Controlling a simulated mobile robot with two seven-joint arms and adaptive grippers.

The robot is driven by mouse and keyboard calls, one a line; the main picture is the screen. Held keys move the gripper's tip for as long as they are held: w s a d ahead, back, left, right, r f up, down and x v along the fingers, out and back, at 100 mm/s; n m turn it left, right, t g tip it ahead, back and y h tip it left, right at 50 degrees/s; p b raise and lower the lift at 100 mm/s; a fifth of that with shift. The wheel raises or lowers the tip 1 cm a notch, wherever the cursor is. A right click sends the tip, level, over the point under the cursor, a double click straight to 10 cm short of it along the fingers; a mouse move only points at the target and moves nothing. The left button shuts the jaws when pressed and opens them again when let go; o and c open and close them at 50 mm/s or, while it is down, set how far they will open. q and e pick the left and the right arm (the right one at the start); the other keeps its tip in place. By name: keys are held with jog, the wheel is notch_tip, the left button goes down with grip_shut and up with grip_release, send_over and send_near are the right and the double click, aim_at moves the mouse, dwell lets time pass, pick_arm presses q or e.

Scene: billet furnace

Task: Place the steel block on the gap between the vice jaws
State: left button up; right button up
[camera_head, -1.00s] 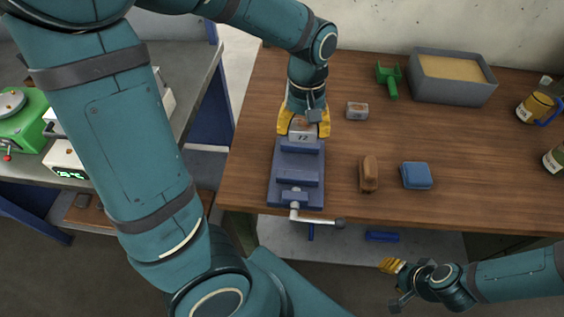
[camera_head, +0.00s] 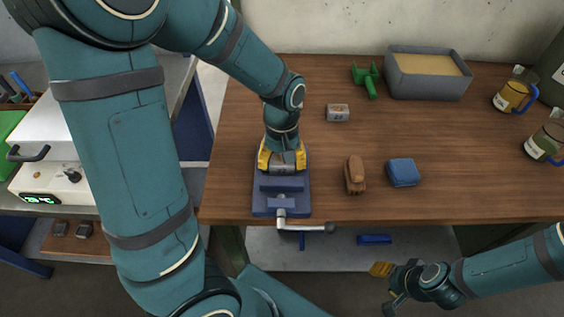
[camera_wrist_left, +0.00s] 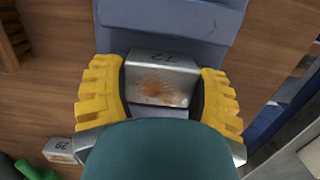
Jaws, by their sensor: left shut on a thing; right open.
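The steel block (camera_head: 283,168), grey with a number and a rusty patch, is between the yellow fingers of my left gripper (camera_head: 282,163). The block also shows in the left wrist view (camera_wrist_left: 160,80), with a finger on each side. The blue vice (camera_head: 266,202) stands on the wooden table near its front edge. My left gripper is over the far end of the vice; I cannot tell whether the block touches it. The gap between the jaws is not clearly visible. My right gripper (camera_head: 381,269) is low at the lower right, in front of the table, away from the vice.
Another small block (camera_head: 338,113) lies behind and right of the vice. A brown brush (camera_head: 355,175) and a blue cloth or sponge (camera_head: 403,172) lie to the right. A green tool (camera_head: 366,80), a grey sand bin (camera_head: 428,88) and mugs stand further back. The vice handle (camera_head: 307,228) sticks out in front.

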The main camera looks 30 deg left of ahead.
pick_arm(q)
jog(key=shift+r, duration=0.1)
jog(key=shift+f, duration=0.2)
jog(key=o, duration=1.3)
jog(key=shift+o, duration=0.2)
jog(key=shift+r, duration=0.1)
notch_tip(320, 180, up, 12)
jog(key=w+p, duration=0.1)
jog(key=p, duration=0.2)
jog(key=shift+a+p, duration=0.3)
jog(key=shift+a, duration=0.05)
